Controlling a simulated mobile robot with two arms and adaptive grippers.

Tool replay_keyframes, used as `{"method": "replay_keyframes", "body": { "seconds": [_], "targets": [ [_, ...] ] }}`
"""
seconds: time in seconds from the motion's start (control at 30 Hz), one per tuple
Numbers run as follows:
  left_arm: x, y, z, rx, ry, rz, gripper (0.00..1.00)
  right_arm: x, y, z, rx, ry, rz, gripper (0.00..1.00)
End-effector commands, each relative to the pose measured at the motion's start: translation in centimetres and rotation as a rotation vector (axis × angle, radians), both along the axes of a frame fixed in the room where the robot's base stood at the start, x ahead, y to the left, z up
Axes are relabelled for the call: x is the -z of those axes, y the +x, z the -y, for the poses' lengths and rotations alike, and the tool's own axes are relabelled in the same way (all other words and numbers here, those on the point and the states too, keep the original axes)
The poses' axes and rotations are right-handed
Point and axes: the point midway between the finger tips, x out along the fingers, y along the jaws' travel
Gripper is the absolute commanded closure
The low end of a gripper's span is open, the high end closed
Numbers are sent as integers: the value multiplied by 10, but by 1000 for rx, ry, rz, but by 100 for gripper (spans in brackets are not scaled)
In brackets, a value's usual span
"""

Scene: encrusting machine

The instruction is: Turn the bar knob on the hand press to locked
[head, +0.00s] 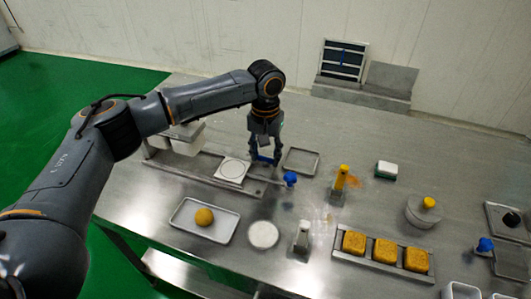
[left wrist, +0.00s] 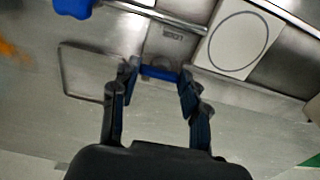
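The hand press shows in the head view as a white square plate with a circle (head: 232,171) and a metal lever ending in a blue ball knob (head: 290,178). The plate (left wrist: 238,38) and lever knob (left wrist: 74,7) also show in the left wrist view. A blue bar knob (left wrist: 159,73) lies crosswise between the fingers of my left gripper (left wrist: 157,76), near a small label plate (left wrist: 173,36). My left gripper (head: 264,157) points down over the bar knob, its fingers apart at the bar's two ends. Whether they touch it I cannot tell. My right gripper is not in view.
A thin square metal frame (head: 301,151) lies just right of the gripper. The back right tabletop is mostly clear.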

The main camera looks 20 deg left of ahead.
Motion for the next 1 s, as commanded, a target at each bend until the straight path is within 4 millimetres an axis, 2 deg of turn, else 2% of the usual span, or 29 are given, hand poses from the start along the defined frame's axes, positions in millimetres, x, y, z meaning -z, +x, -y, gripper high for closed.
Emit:
{"method": "replay_keyframes", "body": {
  "seconds": [0.17,0.37,0.8,1.0],
  "targets": [
    [-1,0,0,6,1,0,86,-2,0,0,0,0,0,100],
    [-4,-1,0,59,-1,-3,86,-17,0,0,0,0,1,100],
    [-7,-1,0,401,-2,-5,86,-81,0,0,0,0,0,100],
    [-5,-1,0,591,-2,-5,86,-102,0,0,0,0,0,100]
  ]
}}
